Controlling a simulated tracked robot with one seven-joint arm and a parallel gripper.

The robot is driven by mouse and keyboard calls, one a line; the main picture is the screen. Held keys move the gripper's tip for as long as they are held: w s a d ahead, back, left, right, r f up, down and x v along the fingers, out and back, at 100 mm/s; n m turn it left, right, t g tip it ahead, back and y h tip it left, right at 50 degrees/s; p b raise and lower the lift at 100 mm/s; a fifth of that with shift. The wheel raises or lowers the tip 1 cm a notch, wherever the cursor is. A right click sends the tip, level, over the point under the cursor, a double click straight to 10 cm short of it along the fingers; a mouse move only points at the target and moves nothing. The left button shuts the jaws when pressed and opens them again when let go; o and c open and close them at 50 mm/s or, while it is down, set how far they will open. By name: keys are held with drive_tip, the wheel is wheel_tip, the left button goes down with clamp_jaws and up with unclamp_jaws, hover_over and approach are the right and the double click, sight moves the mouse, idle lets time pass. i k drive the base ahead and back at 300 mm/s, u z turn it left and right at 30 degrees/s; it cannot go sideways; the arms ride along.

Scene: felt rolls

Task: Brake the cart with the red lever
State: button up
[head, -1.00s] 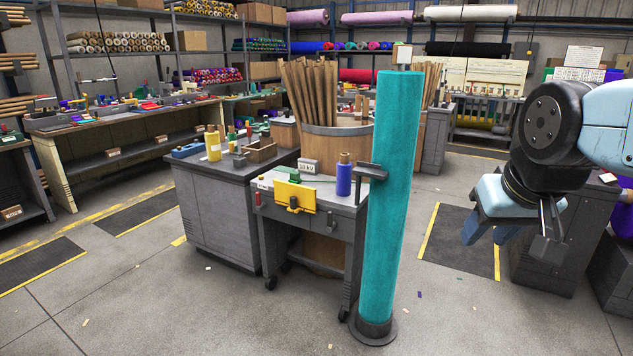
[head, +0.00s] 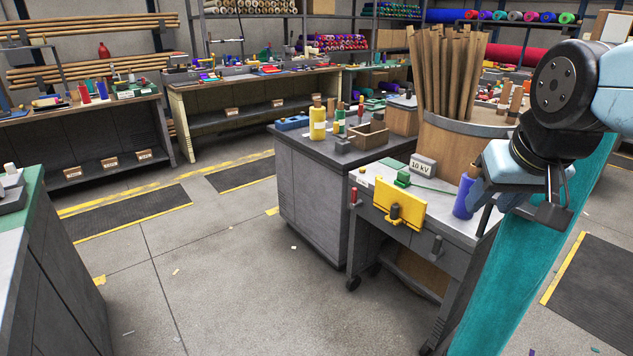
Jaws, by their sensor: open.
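The cart (head: 371,234) is a small grey table on dark casters. A red lever (head: 353,197) hangs upright at its left front corner. A yellow plate (head: 385,190) with a dark and yellow handle (head: 396,214) is on its front, and a grey handle (head: 437,245) is to the right of it. My gripper (head: 545,208) is open and empty, pointing down at the right, in front of the teal roll. It is well to the right of the red lever and apart from it in the picture.
The tall teal felt roll (head: 538,270) stands at the cart's right. A grey cabinet (head: 310,197) adjoins at left. The floor in front (head: 240,290) is mostly clear.

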sight(355, 203)
drive_tip(key=u, duration=0.25)
drive_tip(key=i, duration=0.9)
drive_tip(key=u, duration=0.35)
drive_tip(key=k, duration=0.8)
drive_tip(key=u, duration=0.2)
drive_tip(key=i, duration=0.8)
drive_tip(key=z, duration=0.1)
